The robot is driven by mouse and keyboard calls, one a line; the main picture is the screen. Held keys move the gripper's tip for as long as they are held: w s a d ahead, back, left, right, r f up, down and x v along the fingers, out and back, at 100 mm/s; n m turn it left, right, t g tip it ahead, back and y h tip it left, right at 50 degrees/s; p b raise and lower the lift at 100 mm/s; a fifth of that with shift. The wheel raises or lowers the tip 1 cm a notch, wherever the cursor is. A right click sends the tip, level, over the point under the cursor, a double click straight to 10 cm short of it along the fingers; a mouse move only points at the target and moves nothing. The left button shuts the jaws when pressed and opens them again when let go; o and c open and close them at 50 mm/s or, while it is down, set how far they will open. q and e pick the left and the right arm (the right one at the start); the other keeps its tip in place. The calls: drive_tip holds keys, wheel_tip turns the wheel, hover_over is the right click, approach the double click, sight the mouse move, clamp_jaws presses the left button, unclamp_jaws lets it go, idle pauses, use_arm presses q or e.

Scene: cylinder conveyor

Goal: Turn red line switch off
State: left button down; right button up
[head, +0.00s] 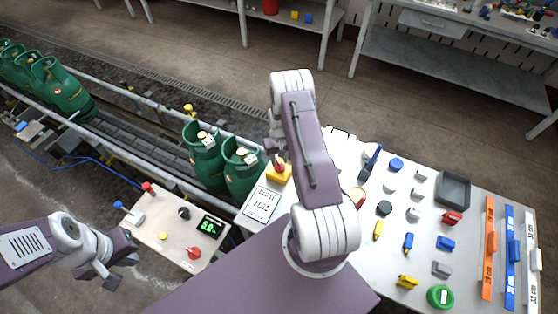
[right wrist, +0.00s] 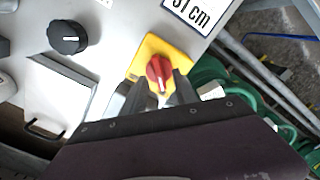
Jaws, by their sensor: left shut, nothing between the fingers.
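A red rotary switch (right wrist: 158,72) on a yellow base (right wrist: 150,48) shows in the right wrist view. In the head view this red switch (head: 279,165) sits on the table's left edge, partly hidden by my right arm. My right gripper (right wrist: 158,92) is open, its fingers on either side of the red knob. Contact cannot be told.
Green gas cylinders (head: 205,155) stand on a conveyor (head: 150,145) behind the panel. The white table (head: 340,240) holds several small coloured parts, a grey tray (head: 453,189) and a paper sign (head: 263,204). A black knob (right wrist: 68,38) lies left of the switch.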

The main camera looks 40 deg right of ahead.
sight(280, 166)
wheel_tip(280, 166, down, 2)
drive_tip(key=shift+s+f, duration=0.1)
drive_tip(key=shift+s, duration=0.05)
drive_tip(key=shift+f, duration=0.2)
drive_tip(key=shift+c, duration=0.6)
clamp_jaws()
